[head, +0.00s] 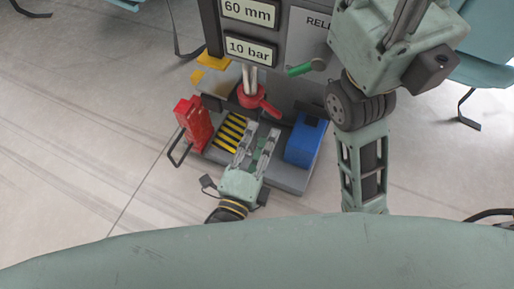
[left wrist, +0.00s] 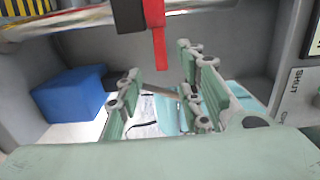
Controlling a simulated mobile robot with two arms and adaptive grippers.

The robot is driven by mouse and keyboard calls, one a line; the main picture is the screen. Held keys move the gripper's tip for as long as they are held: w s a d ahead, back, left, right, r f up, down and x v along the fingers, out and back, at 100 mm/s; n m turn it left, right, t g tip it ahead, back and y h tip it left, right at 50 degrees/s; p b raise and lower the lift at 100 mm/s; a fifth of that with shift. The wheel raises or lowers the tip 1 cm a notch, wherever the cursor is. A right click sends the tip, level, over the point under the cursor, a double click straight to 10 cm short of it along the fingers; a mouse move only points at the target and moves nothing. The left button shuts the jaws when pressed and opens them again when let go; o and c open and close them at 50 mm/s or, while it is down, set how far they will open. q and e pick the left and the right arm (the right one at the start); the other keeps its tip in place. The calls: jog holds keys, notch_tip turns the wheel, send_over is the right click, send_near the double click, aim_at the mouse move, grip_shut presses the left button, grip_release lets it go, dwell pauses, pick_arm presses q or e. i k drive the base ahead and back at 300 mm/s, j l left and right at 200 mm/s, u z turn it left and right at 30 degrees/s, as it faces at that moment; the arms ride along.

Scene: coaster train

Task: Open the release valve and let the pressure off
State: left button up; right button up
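The release valve's green lever (head: 301,70) sits on the grey machine panel below a partly hidden label beginning "RELE" (head: 318,21). It lies near level, its green end to the left of its pivot. My left gripper (head: 262,133) is open and empty, low in front of the machine, below a red handle (head: 257,100). The left wrist view shows its two fingers (left wrist: 165,90) apart, with the red handle (left wrist: 157,35) above them. My right gripper (head: 404,14) is beside the panel, to the right of the lever; its fingertips are cut off by the top edge.
A red box (head: 194,123) with a black loop stands left of the yellow-striped base, and a blue box (head: 306,139) stands right. Signs read "60 mm" (head: 249,12) and "10 bar" (head: 249,49). A "SHUT" label (left wrist: 293,90) shows in the left wrist view.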

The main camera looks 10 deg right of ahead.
aim_at(319, 63)
jog(key=k+j, duration=0.1)
jog(key=k, duration=0.9)
